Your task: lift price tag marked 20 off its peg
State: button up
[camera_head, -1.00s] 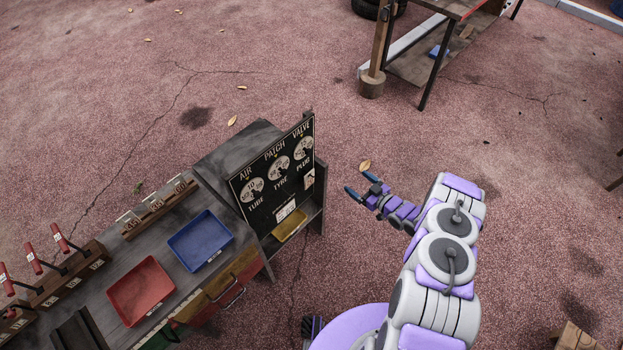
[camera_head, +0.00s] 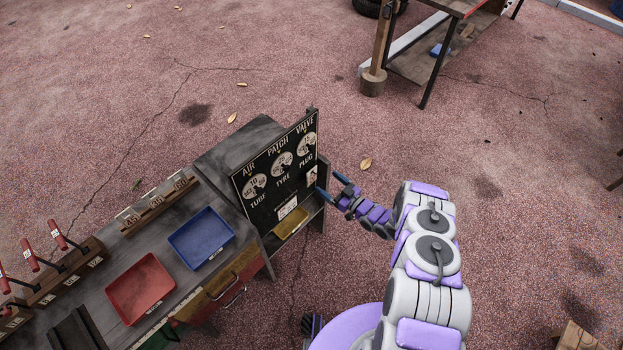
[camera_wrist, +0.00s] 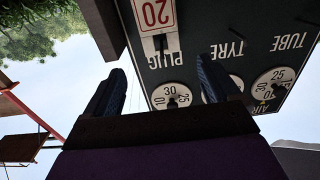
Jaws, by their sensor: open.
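The price tag marked 20 (camera_wrist: 154,14) is a white card with a red border and red number. It hangs on the black price board (camera_wrist: 210,45), next to the word PLUG, and appears upside down in the wrist view. In the head view the tag (camera_head: 312,176) is a small pale patch at the board's lower right edge. My gripper (camera_head: 332,184) is open and empty just right of the tag, apart from it. In the wrist view the two dark fingers of my gripper (camera_wrist: 160,85) point toward the board. The tag's peg is not clear.
A yellow tray (camera_head: 291,222) sits below the board. Round white dials (camera_wrist: 171,96) are on the board. Open ground lies right of the bench.

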jog(key=b+x, duration=0.2)
jog(key=x, duration=0.5)
jog(key=shift+s+a+r, duration=0.1)
jog(key=shift+a+r, duration=0.05)
jog(key=shift+d, duration=0.2)
jog(key=c, duration=0.4)
jog(key=shift+a, duration=0.1)
jog(key=c, duration=0.7)
jog(key=shift+r, duration=0.1)
jog(key=shift+r+p, duration=0.35)
jog(key=shift+r, duration=0.25)
jog(key=shift+s+d+r, duration=0.2)
jog(key=shift+d, duration=0.05)
jog(key=p+v, duration=0.4)
jog(key=v, duration=1.3)
jog(key=shift+s+d+f, duration=0.1)
jog(key=shift+s+d, duration=0.1)
jog(key=shift+d, duration=0.05)
jog(key=shift+w, duration=0.1)
